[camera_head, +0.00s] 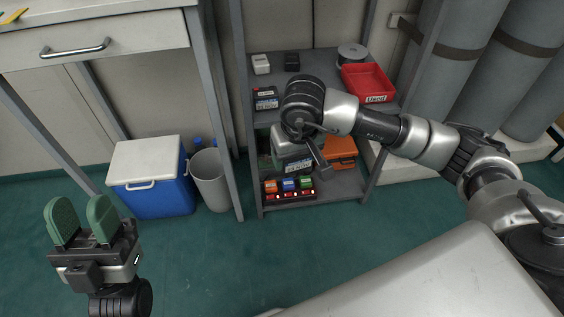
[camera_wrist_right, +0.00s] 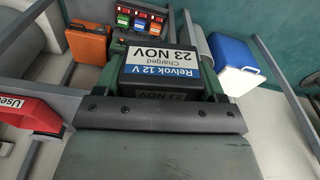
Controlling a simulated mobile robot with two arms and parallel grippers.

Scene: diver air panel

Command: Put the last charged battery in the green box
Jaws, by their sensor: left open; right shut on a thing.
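My right gripper (camera_head: 298,150) is low in the shelf rack, shut on a black battery with a blue and white label (camera_head: 293,166). In the right wrist view the battery (camera_wrist_right: 160,73) reads "Relvok 12 V Charged 23 NOV", upside down. My left gripper (camera_head: 84,222) is open and empty at lower left.
A charger (camera_head: 290,190) with orange, blue and green blocks stands on the lower shelf. An orange case (camera_head: 341,150) is right of my gripper. A red "Used" bin (camera_head: 367,80) and another labelled battery (camera_head: 266,103) are on the shelf above. A blue cooler (camera_head: 155,195) stands left.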

